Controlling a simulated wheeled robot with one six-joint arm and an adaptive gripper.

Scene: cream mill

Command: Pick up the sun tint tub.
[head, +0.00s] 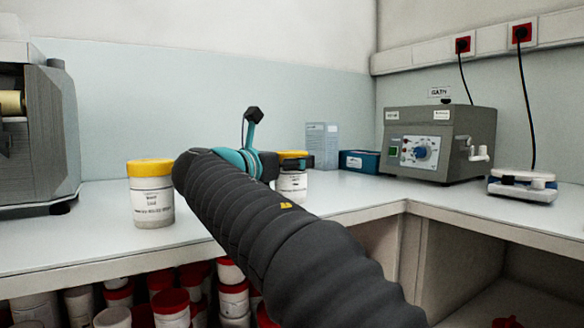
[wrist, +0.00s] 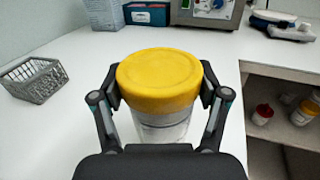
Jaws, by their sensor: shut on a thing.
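A white tub with a yellow lid (wrist: 160,80) is between the fingers of my gripper (wrist: 160,98) in the wrist view. In the head view this tub (head: 291,186) shows partly behind my arm, at the counter. I cannot tell whether its base touches the counter. A second yellow-lidded tub (head: 152,203) stands upright on the counter to the left, apart from my gripper. The label print is too small to read, so I cannot confirm which tint either is.
A grey machine (head: 434,145) and a blue box (head: 359,161) stand at the back right, a white device (head: 522,186) further right. A wire basket (wrist: 35,80) stands left in the wrist view. Red-lidded tubs (head: 171,303) fill the shelf below the counter. Another machine (head: 45,140) stands far left.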

